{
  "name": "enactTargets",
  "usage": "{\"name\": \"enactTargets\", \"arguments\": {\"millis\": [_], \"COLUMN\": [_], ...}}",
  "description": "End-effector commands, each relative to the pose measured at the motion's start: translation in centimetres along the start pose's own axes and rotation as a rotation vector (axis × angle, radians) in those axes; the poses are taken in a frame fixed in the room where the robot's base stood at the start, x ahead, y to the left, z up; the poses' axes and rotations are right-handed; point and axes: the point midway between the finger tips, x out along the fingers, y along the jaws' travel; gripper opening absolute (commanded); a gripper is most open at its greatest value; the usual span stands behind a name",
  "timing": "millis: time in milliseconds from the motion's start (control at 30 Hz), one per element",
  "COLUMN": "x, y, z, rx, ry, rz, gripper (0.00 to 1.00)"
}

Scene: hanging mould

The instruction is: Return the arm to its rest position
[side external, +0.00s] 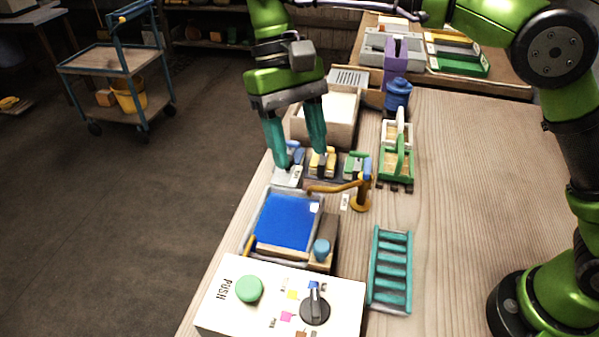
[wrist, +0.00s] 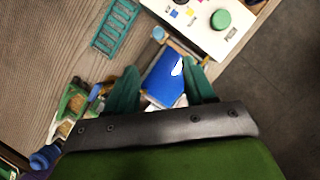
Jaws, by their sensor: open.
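My gripper (side external: 298,150) has two teal fingers and hangs from my green arm above the table's left edge.
A white control box (side external: 272,322) with a green button stands at the front. A teal rack (side external: 390,270), a wooden post with an arm (side external: 360,198), a green-and-white carrier (side external: 397,160) and a blue canister (side external: 397,97) stand nearby. The table's right side (side external: 480,170) is clear.

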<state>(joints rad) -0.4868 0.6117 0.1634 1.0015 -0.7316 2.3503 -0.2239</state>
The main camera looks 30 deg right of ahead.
Motion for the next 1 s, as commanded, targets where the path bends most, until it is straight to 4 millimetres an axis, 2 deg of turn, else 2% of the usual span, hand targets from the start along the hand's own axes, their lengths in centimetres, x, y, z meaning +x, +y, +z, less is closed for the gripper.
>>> {"name": "enactTargets", "arguments": {"millis": [267, 433, 667, 867, 1000], "x": [0.1, 2.4, 2.4, 2.6, 3.6], "y": [0.1, 1.1, 7.1, 13.4, 17.5], "z": [-0.7, -1.9, -0.7, 2.1, 4.5], "rx": [-0.010, -0.077, -0.098, -0.024, 0.061], "ry": [0.031, 0.091, 0.295, 0.514, 0.667], "rz": [0.004, 0.025, -0.045, -0.154, -0.228], "gripper": [0.54, 0.54, 0.54, 0.54, 0.54]}}
